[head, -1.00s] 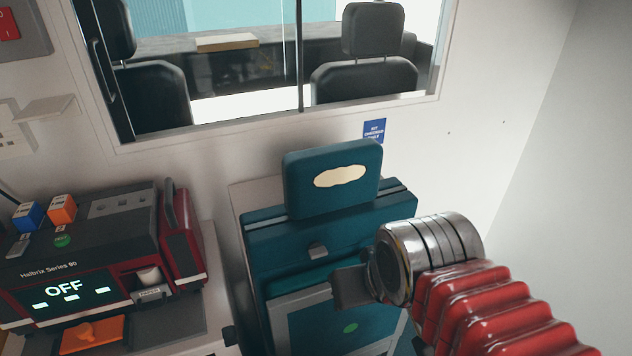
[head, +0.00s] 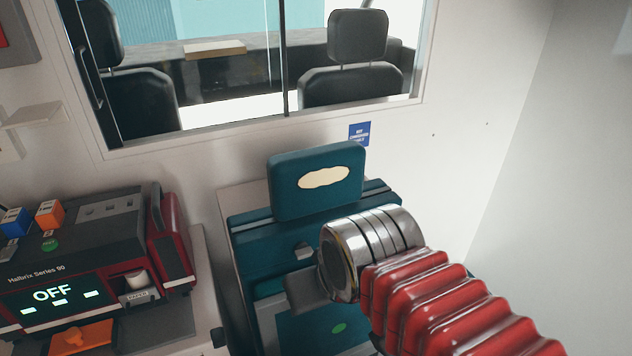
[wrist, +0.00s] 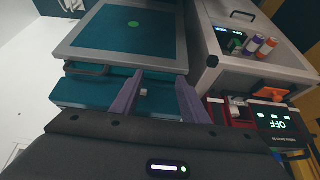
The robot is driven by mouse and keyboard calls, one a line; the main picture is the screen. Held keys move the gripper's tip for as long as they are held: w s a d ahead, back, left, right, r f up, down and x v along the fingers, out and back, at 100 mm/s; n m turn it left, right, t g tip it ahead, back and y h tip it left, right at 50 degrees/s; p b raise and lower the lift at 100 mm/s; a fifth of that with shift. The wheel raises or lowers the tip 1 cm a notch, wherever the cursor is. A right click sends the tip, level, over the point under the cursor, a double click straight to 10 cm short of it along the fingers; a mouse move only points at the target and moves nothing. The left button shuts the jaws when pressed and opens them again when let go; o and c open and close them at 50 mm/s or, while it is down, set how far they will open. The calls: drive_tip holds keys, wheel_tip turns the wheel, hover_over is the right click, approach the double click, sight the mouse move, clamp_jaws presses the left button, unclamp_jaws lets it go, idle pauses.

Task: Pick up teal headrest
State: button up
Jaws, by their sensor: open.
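The teal headrest (head: 318,205) stands upright on top of the teal seat (head: 270,238) against the wall, with a cream oval patch on its front. I cannot make it out in the wrist view. My gripper (head: 303,290) is in front of the seat, below the headrest and apart from it. In the wrist view, my gripper's two purple-grey fingers (wrist: 157,97) are spread apart with nothing between them. The teal seat's panel (wrist: 122,38) with a green dot and a small light latch show beyond them. My red sleeve and metal wrist hide the seat's lower right.
A dark red and black machine (head: 97,255) reading OFF stands at left, with blue and orange boxes on it. A window (head: 255,70) with black seats behind it is above. A blue sign (head: 359,133) is on the wall. The right side is bare wall.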

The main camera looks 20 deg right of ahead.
drive_tip(key=o, duration=0.8)
drive_tip(key=w+r+m, duration=0.1)
drive_tip(key=w+r, duration=0.1)
drive_tip(key=w+d+r+m+g, duration=0.1)
drive_tip(key=w+r, duration=0.1)
drive_tip(key=r, duration=0.1)
drive_tip(key=w+d+r+m, duration=0.1)
drive_tip(key=w+r+m, duration=0.1)
drive_tip(key=w+r, duration=0.1)
drive_tip(key=shift+o, duration=0.2)
wheel_tip(320, 180, up, 9)
drive_tip(key=m+g, duration=0.4)
drive_tip(key=m, duration=0.9)
hover_over(319, 149)
drive_tip(key=shift+s+a, duration=0.3)
drive_tip(key=shift+w+d+m+g, duration=0.2)
drive_tip(key=shift+d+m+g, duration=0.1)
drive_tip(key=shift+m, duration=0.1)
drive_tip(key=shift+a+f, duration=0.1)
drive_tip(key=shift+f, duration=4.2)
drive_tip(key=shift+a+f, duration=0.1)
drive_tip(key=shift+f, duration=2.5)
